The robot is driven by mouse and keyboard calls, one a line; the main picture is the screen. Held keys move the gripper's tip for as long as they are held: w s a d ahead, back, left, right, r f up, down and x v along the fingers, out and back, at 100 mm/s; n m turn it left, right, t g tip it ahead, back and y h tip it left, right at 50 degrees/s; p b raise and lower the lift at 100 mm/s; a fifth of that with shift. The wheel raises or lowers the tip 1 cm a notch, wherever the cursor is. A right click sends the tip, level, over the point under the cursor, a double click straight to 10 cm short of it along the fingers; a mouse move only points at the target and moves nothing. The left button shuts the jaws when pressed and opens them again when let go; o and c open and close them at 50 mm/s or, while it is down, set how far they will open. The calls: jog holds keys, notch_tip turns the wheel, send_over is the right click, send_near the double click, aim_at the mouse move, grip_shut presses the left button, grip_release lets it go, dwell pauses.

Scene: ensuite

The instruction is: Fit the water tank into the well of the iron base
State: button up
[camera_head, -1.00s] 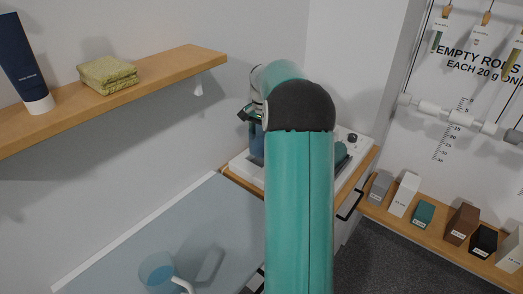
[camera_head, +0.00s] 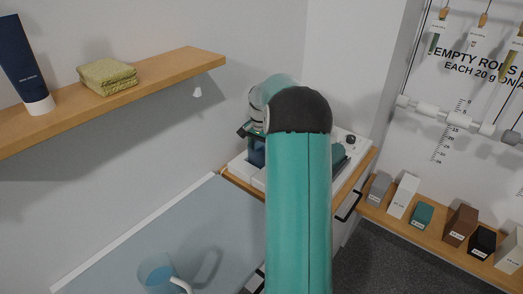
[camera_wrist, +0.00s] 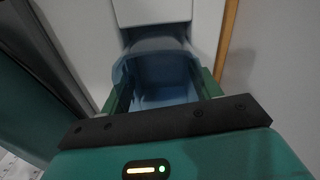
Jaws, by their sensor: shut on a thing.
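The water tank (camera_wrist: 162,78) is a translucent blue open box. In the wrist view it sits between the green fingers of my gripper (camera_wrist: 165,88), which is shut on it. The tank also shows in the head view (camera_head: 256,154), low at the iron base (camera_head: 241,169), a white unit on a wooden ledge. In the wrist view, white base surfaces (camera_wrist: 152,10) lie beyond the tank, with a dark gap by its far end. My arm hides much of the base. I cannot tell how far the tank is inside the well.
A blue cup (camera_head: 157,271) with a white handle stands on the grey-blue surface at lower left. A wooden shelf (camera_head: 130,95) holds a folded towel (camera_head: 107,76) and a dark tube (camera_head: 25,65). Several small boxes line a low shelf at right.

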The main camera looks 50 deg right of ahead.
jog(key=shift+s+a+f, duration=0.15)
jog(key=shift+f, duration=0.5)
jog(key=o, duration=1.1)
jog(key=shift+f, duration=0.15)
jog(key=shift+o, duration=0.2)
jog(key=shift+s, duration=0.1)
jog(key=shift+d, duration=0.2)
jog(key=shift+d+r, duration=0.15)
jog(key=shift+r, duration=0.25)
notch_tip(320, 180, up, 13)
jog(key=shift+w+a, duration=0.2)
jog(key=shift+w, duration=0.05)
